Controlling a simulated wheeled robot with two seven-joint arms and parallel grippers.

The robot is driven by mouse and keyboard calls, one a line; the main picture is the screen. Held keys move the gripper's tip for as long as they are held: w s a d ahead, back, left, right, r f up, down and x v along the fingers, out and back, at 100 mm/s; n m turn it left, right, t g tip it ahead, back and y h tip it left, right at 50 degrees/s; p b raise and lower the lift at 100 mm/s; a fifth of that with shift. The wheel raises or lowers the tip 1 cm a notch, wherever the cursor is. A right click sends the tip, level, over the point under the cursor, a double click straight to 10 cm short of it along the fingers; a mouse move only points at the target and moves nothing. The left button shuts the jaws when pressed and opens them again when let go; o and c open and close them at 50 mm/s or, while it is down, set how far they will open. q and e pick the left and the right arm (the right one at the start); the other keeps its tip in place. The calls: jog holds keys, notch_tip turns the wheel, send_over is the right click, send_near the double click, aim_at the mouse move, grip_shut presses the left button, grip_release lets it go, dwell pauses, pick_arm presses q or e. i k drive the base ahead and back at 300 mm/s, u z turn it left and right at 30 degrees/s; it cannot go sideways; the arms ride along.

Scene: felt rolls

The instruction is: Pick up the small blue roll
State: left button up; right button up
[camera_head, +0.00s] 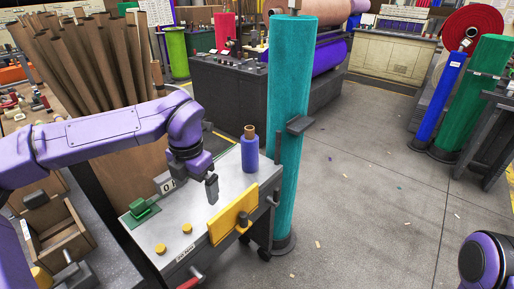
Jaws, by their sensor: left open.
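The small blue roll (250,154) stands upright on the grey cart top (186,232), near its far right corner, with a tan core showing at its top. My left gripper (211,192) points down over the cart, to the left of the roll and nearer to me. It is open and apart from the roll, with nothing seen between its fingers. Part of my right arm shows at the lower right edge, but its gripper is out of view.
A tall teal roll (288,110) stands just right of the small roll. Brown rolls (90,65) stand behind my left arm. The floor at right is mostly clear.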

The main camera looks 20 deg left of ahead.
aim_at(250, 141)
jog(key=u, duration=0.05)
jog(key=i, duration=1.3)
